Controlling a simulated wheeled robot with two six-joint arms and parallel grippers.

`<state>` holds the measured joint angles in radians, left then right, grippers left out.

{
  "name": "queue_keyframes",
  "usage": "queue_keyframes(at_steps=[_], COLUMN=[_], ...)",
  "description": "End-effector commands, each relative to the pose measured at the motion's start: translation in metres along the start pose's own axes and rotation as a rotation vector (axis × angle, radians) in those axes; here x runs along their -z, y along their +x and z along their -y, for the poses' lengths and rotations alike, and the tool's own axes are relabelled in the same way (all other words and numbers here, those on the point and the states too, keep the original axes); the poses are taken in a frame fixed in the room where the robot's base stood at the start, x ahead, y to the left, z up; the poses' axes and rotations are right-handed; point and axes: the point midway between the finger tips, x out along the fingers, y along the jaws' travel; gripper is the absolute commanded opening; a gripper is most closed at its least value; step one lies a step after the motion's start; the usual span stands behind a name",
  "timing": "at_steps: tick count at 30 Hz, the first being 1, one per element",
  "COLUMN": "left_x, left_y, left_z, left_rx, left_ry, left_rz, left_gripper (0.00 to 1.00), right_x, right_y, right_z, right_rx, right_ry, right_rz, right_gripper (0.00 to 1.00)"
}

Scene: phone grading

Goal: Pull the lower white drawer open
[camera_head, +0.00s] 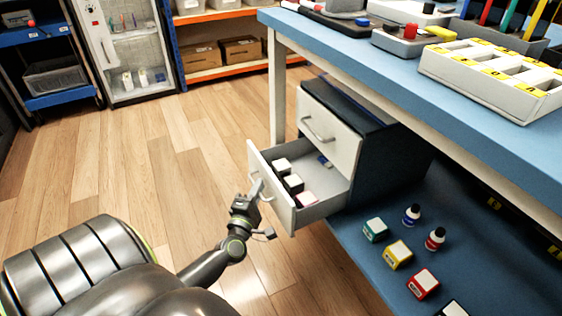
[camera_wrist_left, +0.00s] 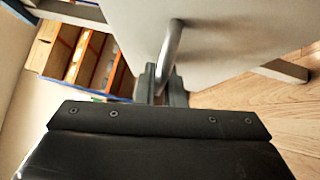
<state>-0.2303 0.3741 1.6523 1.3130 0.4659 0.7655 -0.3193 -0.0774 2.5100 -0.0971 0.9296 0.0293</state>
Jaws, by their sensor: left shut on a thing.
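The lower white drawer (camera_head: 273,208) stands open in the dark cabinet (camera_head: 380,170) under the bench. Several small boxes show inside it. My left gripper (camera_head: 257,190) is at the drawer's front and is shut on its handle. In the left wrist view the metal handle (camera_wrist_left: 172,45) runs down between the fingers (camera_wrist_left: 160,85) in front of the pale drawer front (camera_wrist_left: 225,45). The upper white drawer (camera_head: 330,130) is closed, with a bar handle. My right gripper is not in view.
A blue-topped bench (camera_head: 400,75) overhangs the cabinet. Several small boxes and two bottles (camera_head: 411,214) stand on the blue lower shelf (camera_head: 385,280) to the right. The wooden floor (camera_head: 180,165) in front of the drawer is clear. Shelving and a glass-door cabinet (camera_head: 130,50) stand behind.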

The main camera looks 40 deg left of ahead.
Motion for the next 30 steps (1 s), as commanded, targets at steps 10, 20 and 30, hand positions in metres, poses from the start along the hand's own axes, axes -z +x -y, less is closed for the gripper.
queue_keyframes(at_steps=[10, 20, 30], left_x=[0.045, 0.057, 0.057], left_y=[-0.046, -0.058, -0.059], left_z=[-0.010, -0.014, -0.014], left_rx=[0.005, 0.003, 0.004], left_ry=[0.001, -0.001, -0.001], left_rz=[0.001, 0.001, 0.001], left_gripper=[0.00, 0.00, 0.10], right_x=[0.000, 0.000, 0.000], right_y=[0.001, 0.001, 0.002], right_z=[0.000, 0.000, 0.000], right_rx=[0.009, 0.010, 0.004], right_ry=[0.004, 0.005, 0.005], right_rz=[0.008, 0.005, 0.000], right_gripper=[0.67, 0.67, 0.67])
